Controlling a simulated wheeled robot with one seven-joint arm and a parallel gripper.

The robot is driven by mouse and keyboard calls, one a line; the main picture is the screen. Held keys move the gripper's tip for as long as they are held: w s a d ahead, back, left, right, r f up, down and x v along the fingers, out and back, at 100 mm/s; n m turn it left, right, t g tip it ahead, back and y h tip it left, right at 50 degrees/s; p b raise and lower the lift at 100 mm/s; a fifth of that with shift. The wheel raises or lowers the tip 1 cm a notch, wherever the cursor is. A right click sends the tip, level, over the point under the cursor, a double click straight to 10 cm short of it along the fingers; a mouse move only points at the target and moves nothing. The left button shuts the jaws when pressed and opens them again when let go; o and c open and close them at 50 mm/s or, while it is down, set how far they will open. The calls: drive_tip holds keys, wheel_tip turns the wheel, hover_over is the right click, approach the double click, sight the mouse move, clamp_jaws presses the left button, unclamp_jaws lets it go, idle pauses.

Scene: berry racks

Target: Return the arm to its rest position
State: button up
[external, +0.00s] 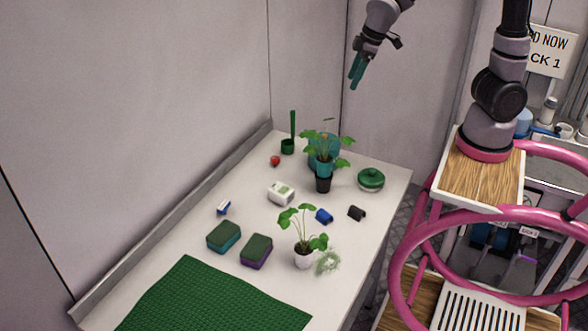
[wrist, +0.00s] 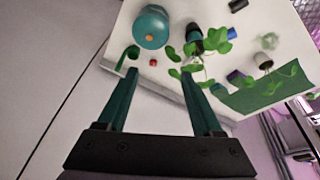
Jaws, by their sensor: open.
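My gripper (external: 356,69) is raised in the air above and behind the far end of the white table (external: 180,235). Its teal fingers point down in the external view. In the wrist view my gripper (wrist: 162,98) shows its two fingers wide apart with nothing between them. The table top shows beyond the fingertips, well away from them. My arm's base stands to the right of the table.
Plants (external: 303,232), a teal pot (external: 330,146), a green lidded dish (external: 371,180), sponges (external: 224,236) and a green mat (external: 205,300) are on the table. A red berry (external: 275,160) lies near its far end. Walls stand behind and left. Pink rails (external: 402,275) are at right.

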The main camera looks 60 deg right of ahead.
drive_tip(key=s+d+r+m+t, duration=0.2)
drive_tip(key=s+d+r+m, duration=0.1)
drive_tip(key=s+r+m, duration=0.2)
drive_tip(key=s+d+r+m+t, duration=0.1)
drive_tip(key=s+d+r+m, duration=0.2)
drive_tip(key=s+r, duration=0.6)
drive_tip(key=shift+s+d+r+m+t+y, duration=0.15)
drive_tip(key=shift+s+d+m+t+y, duration=0.2)
drive_tip(key=shift+s+m, duration=0.75)
